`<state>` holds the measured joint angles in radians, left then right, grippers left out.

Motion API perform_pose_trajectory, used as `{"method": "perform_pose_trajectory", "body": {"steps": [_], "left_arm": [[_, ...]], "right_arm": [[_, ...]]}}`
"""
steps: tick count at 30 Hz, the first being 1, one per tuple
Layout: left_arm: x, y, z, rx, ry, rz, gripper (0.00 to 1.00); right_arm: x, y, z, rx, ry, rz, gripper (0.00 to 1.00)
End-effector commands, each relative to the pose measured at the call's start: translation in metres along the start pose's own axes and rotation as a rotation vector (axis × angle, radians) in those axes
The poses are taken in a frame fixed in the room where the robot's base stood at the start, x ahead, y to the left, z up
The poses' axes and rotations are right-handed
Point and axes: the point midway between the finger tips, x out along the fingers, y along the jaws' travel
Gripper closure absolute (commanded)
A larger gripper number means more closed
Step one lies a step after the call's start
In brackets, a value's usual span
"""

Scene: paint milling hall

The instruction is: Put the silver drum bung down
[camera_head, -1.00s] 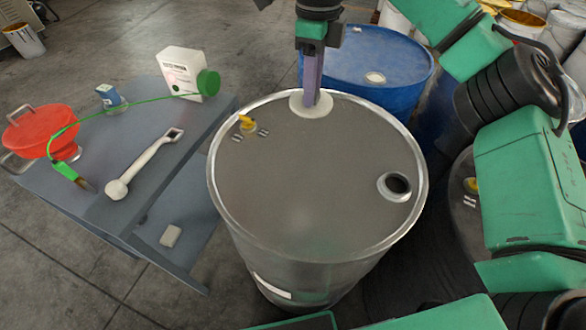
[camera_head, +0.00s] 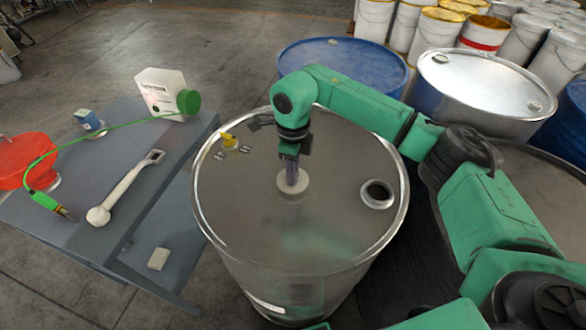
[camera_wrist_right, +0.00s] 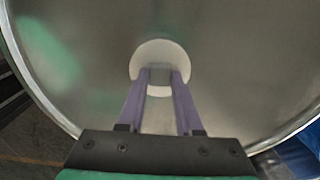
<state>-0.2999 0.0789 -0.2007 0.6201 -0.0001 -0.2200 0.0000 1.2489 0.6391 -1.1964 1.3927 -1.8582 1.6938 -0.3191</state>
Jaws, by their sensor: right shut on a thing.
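The silver drum bung (camera_head: 298,189) is a pale round disc with a small raised grip. It is over the middle of the drum lid; I cannot tell whether it touches the lid. My right gripper (camera_head: 291,176) points down and is shut on the bung's grip. In the right wrist view the two purple fingers (camera_wrist_right: 160,76) hold the bung (camera_wrist_right: 158,48) from both sides. The steel drum (camera_head: 275,230) stands upright, with a dark round opening (camera_head: 377,194) at the right of its lid. My left gripper is not in view.
A yellow fitting (camera_head: 229,141) stands on the lid's left. Blue drums (camera_head: 340,66) stand behind. Most of the lid is clear.

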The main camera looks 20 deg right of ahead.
Motion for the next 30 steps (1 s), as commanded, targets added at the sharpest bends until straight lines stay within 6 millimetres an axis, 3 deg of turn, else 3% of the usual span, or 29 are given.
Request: {"method": "perform_pose_trajectory", "body": {"steps": [3,4,6,14,19,30], "left_arm": [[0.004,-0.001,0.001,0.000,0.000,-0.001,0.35],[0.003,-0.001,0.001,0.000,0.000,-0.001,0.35],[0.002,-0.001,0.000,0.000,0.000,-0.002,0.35],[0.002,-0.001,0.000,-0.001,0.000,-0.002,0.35],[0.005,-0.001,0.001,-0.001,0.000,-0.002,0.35],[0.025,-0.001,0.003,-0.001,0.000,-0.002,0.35]], "right_arm": [[0.004,0.000,0.000,0.000,0.000,0.000,1.00],[0.003,0.000,0.000,0.000,0.000,0.000,0.58],[0.003,0.000,0.000,0.000,0.000,0.000,0.36],[0.002,0.000,0.000,0.000,0.000,0.000,0.36],[-0.011,-0.001,0.001,0.000,-0.002,-0.002,0.36],[-0.104,0.000,0.001,0.000,-0.002,-0.002,0.36]]}}
